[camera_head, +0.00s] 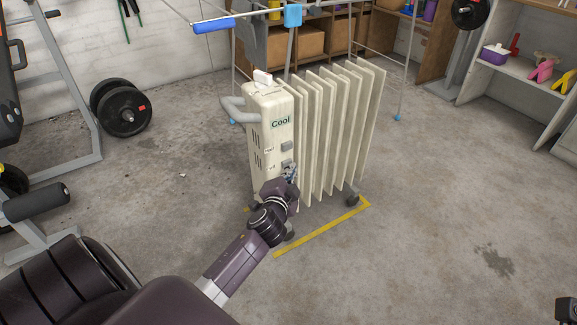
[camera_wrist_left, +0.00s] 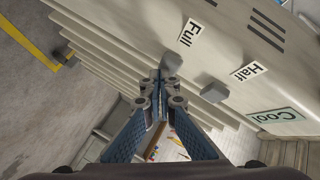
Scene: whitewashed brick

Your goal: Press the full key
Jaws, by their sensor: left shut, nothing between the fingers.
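The cream oil radiator (camera_head: 326,130) stands on the concrete floor, with a "Cool" label on its front panel. The full key (camera_head: 287,164) is the lower of two grey keys there. In the left wrist view the full key (camera_wrist_left: 171,62) sits beside the "Full" label, and the half key (camera_wrist_left: 214,92) beside the "Half" label. My left gripper (camera_head: 290,174) is shut and empty at the panel, just by the full key. In the left wrist view its fingertips (camera_wrist_left: 158,76) lie close beside that key; I cannot tell whether they touch.
Yellow tape (camera_head: 322,229) marks the floor around the radiator. A drying rack (camera_head: 400,75) stands behind it. Black weight plates (camera_head: 122,108) and gym equipment are at the left, and a shelf (camera_head: 520,72) at the right.

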